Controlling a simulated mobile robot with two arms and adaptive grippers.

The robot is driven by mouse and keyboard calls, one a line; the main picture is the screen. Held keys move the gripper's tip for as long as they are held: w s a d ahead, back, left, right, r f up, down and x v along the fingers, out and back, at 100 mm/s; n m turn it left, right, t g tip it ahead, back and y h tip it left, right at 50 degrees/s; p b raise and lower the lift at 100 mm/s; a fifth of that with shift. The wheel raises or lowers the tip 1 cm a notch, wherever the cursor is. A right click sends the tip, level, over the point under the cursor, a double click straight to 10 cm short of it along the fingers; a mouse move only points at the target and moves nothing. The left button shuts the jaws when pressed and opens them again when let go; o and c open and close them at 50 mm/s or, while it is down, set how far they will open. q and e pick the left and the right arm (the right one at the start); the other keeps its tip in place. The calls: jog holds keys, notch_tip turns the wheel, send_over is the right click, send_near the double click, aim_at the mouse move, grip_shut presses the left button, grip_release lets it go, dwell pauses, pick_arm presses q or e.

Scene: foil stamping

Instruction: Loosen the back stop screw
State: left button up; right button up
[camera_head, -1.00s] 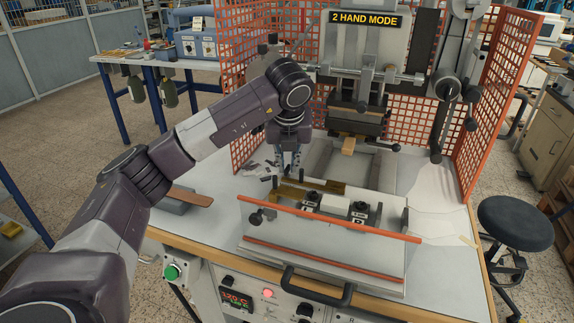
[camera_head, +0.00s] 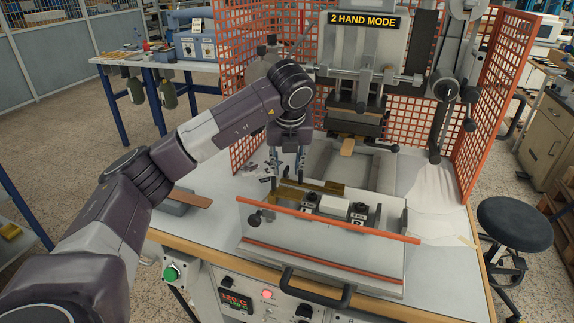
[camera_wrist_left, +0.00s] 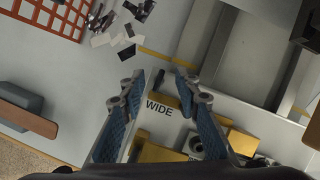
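My left gripper (camera_head: 286,178) points down over the back left of the stamping machine's work fixture (camera_head: 320,226). Its fingers are spread with nothing between them; they also show in the left wrist view (camera_wrist_left: 157,84). A small dark cylinder (camera_wrist_left: 160,78) lies between the fingertips' lines of sight. I cannot tell which of these small parts is the back stop screw. The right gripper is not in view.
An orange mesh guard (camera_head: 249,90) stands behind and left of the arm. The press head (camera_head: 357,110) hangs behind the fixture. An orange bar (camera_head: 330,221) runs along the fixture's front. Loose scraps (camera_wrist_left: 118,40) lie behind the gripper. A brown-topped block (camera_head: 190,199) sits left.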

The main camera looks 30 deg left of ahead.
pick_arm(q)
jog(key=v, duration=1.2)
